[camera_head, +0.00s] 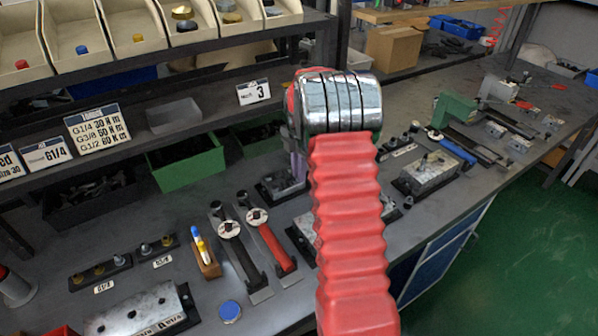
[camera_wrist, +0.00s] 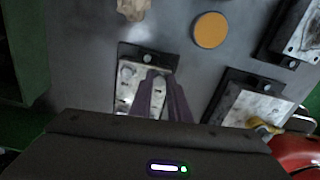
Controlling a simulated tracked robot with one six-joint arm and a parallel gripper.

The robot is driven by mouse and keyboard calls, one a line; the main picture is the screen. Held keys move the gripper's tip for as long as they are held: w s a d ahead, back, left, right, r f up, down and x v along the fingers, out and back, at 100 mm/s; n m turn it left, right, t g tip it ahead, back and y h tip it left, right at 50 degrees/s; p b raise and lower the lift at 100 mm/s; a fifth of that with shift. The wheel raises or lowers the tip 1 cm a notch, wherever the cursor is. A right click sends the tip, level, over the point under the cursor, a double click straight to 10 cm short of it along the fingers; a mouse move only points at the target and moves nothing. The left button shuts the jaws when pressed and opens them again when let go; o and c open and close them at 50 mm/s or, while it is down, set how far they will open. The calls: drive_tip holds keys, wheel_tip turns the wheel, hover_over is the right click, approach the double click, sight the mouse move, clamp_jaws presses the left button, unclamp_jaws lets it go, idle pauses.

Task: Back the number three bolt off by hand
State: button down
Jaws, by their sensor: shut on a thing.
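A metal valve block (camera_wrist: 128,85) on a dark base lies under my gripper in the wrist view; it also shows on the bench in the head view (camera_head: 285,180), partly behind my arm. My gripper (camera_wrist: 158,80) has purple fingers that point down onto this block and are shut at its right part. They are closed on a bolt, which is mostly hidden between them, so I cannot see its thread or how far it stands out. In the head view, only a sliver of the purple fingers (camera_head: 298,163) shows beside my red arm. A card with the number 3 (camera_head: 253,92) stands on the shelf behind.
Another block (camera_wrist: 255,105) lies close right of my gripper in the wrist view, and an orange disc (camera_wrist: 210,30) lies above it. In the head view, torque wrenches (camera_head: 268,240), a pen holder (camera_head: 205,258) and a blue cap (camera_head: 230,311) lie on the left bench.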

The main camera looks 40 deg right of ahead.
drive_tip(key=shift+s+f, duration=0.1)
drive_tip(key=c, duration=1.6)
unclamp_jaws()
wheel_tip(320, 180, up, 14)
drive_tip(key=shift+f, duration=0.1)
